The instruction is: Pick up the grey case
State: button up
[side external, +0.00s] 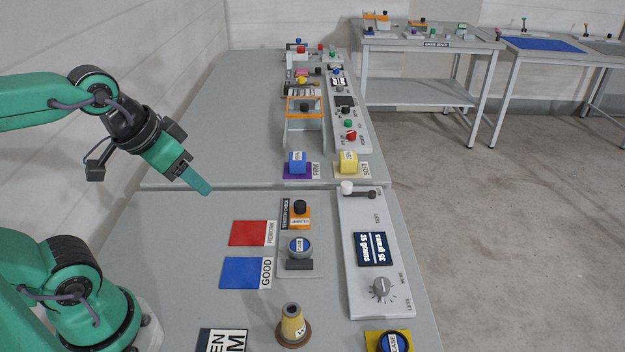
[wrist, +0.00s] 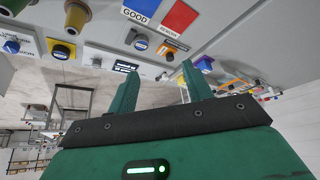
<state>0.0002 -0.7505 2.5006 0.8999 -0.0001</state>
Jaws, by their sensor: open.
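A round grey piece (side external: 300,256) with a blue top labelled CASE sits on a grey plate just behind a dark grey bar, in the middle of the near table in the side view. It also shows near the top of the wrist view (wrist: 140,43). A second blue-topped piece labelled CASE (side external: 394,342) is on a yellow pad at the bottom edge of the side view. I cannot tell for sure which one is the grey case. My gripper (side external: 205,189) is up and to the left of both. Its two green fingers (wrist: 160,72) are apart with nothing between them.
A red pad (side external: 252,233) and a blue pad (side external: 244,273) lie left of the grey plate. An orange block with a black knob (side external: 300,214) is behind it. A scale panel (side external: 352,270) stands to the right. A tan cone (side external: 292,324) stands in front.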

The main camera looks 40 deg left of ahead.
jog(key=o, duration=0.5)
jog(key=n+g, duration=0.4)
jog(key=g, duration=0.1)
send_over(300, 244)
jog(key=f, duration=1.4)
jog(key=shift+s+a+f, duration=0.25)
jog(key=shift+f, duration=0.05)
jog(key=shift+w+d+f+g, duration=0.2)
jog(key=shift+f+g, duration=0.1)
jog(key=shift+f, duration=4)
